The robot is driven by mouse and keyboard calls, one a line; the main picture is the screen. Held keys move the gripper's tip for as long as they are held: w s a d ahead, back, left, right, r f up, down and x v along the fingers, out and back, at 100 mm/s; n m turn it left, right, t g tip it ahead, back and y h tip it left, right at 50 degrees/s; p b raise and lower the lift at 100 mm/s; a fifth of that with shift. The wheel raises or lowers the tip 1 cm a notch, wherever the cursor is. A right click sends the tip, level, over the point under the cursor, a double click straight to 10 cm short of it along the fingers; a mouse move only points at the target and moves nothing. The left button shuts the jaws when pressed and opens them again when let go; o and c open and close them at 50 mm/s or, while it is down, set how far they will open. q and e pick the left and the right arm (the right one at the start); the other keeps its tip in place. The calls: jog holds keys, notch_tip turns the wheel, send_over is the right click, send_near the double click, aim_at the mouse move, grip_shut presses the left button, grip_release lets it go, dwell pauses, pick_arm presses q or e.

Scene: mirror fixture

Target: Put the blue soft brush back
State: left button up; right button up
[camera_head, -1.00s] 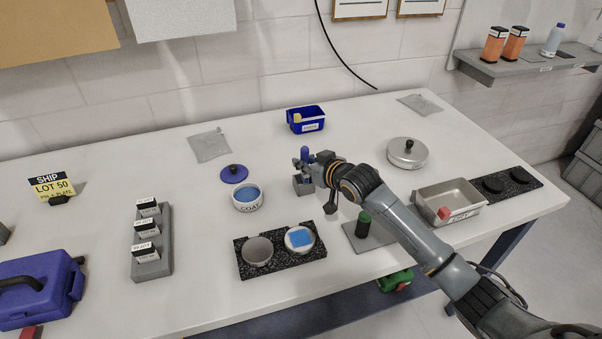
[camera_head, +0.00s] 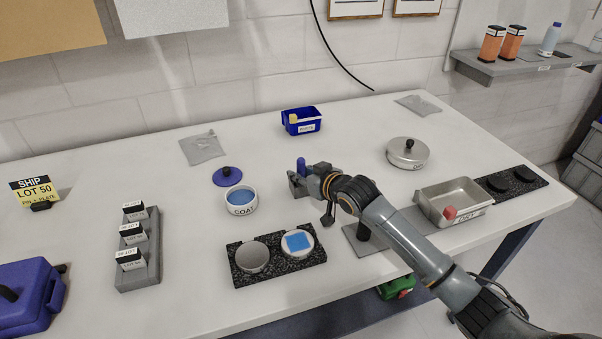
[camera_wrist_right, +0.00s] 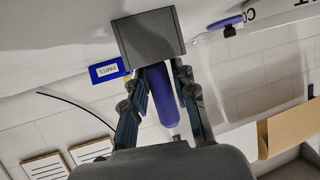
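The blue soft brush (camera_head: 301,167) stands upright with its blue handle up, at a small grey block (camera_head: 297,184) in the middle of the table. My right gripper (camera_head: 308,180) is at the brush from the right. In the right wrist view the blue handle (camera_wrist_right: 161,98) runs between the two fingers (camera_wrist_right: 161,85), which appear to close on it near the grey block (camera_wrist_right: 148,38). The brush's lower end is hidden at the block. My left gripper is not in view.
A COAT dish (camera_head: 240,209) with blue contents and a blue lid (camera_head: 227,177) are left of the block. A black tray (camera_head: 278,275) with two round dishes is in front. A blue PARTS bin (camera_head: 302,128) stands behind. A metal tray (camera_head: 478,212) is at right.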

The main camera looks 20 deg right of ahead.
jog(key=shift+o, duration=0.6)
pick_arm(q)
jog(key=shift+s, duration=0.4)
pick_arm(e)
jog(key=shift+r, duration=0.1)
jog(key=shift+r, duration=0.15)
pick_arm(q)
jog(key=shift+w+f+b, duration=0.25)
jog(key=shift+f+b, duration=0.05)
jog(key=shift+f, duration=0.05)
pick_arm(e)
jog(key=v, duration=1.2)
